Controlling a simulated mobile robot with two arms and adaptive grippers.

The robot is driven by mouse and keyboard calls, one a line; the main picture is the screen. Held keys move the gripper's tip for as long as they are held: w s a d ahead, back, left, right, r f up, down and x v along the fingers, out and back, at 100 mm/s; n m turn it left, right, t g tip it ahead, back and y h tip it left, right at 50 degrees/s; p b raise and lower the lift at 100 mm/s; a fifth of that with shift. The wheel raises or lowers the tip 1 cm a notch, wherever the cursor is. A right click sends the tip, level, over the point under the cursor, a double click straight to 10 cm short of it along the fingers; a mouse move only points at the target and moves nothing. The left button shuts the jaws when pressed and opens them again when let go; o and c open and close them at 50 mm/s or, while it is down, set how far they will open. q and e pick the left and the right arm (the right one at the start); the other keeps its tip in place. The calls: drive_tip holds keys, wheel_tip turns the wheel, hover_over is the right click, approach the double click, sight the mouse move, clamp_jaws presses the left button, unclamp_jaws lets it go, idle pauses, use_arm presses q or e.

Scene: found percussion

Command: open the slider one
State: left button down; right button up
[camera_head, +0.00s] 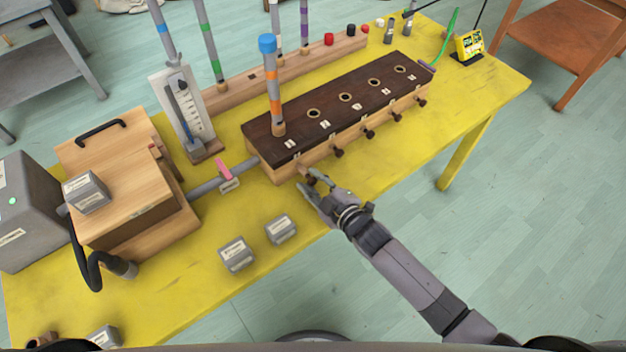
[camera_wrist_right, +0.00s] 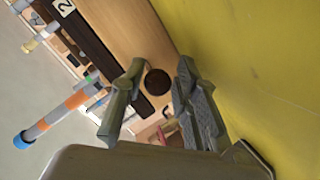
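The long wooden wind chest (camera_head: 345,108) has a dark top with round holes and small number labels. Several dark slider knobs stick out along its front side. The knob of slider one (camera_head: 303,170), at the left end, is partly hidden by my right gripper. My right gripper (camera_head: 314,184) is at this knob, in front of the chest. In the right wrist view the round dark knob (camera_wrist_right: 158,82) shows in the gap between the two spread fingers, near their tips. The fingers are open, and I see no clear contact. My left gripper is not in view.
A striped pipe with a blue top (camera_head: 272,85) stands on the chest's left end. A grey tube with a pink-handled valve (camera_head: 226,175) joins the chest on the left. Grey blocks (camera_head: 237,254) lie on the yellow table (camera_head: 350,205). The table front right of my arm is clear.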

drive_tip(key=shift+r, duration=0.1)
drive_tip(key=v, duration=1.2)
drive_tip(key=shift+d, duration=0.1)
